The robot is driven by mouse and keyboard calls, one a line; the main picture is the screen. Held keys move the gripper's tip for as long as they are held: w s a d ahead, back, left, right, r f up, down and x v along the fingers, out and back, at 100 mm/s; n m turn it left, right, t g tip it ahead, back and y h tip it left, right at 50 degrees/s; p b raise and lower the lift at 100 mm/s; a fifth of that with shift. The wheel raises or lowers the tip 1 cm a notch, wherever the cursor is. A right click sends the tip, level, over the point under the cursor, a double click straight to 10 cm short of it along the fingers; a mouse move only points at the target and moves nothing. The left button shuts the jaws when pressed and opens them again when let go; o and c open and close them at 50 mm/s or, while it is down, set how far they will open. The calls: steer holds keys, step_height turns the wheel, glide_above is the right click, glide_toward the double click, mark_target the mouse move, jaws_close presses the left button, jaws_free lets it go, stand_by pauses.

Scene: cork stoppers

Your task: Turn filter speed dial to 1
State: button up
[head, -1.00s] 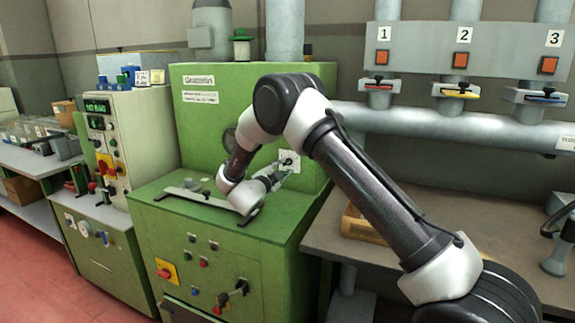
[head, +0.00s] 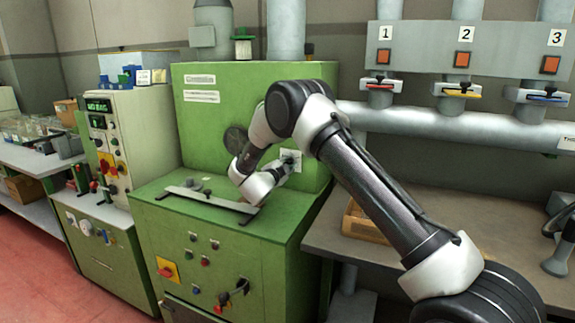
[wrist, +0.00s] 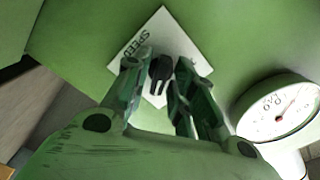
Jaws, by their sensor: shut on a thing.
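The filter speed dial (wrist: 160,70) is a black knob on a white, tilted plate (wrist: 164,28) marked SPEED in the wrist view. My gripper (wrist: 157,72) has one finger on each side of the knob and is shut on it. The plate's other markings are partly hidden by the fingers, so I cannot read the setting. In the head view the white dial plate (head: 296,157) sits on the upright face of the green machine (head: 200,125), with my gripper (head: 286,163) against it.
A round white gauge (wrist: 280,110) is close to the right finger in the wrist view. A grey bar (head: 210,199) lies on the machine's green top below my wrist. Control buttons are on the front. A grey pipe (head: 440,123) and a bench (head: 430,215) stand right.

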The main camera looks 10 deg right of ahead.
steer(key=shift+n, duration=0.4)
steer(key=n, duration=1)
steer(key=shift+n, duration=0.4)
steer(key=n, duration=0.6)
steer(key=shift+a, duration=0.1)
steer(key=n, duration=0.6)
steer(key=shift+w+f, duration=0.1)
steer(key=shift+n, duration=0.3)
steer(key=shift+a, duration=0.1)
steer(key=o, duration=0.7)
steer(key=shift+o, duration=0.2)
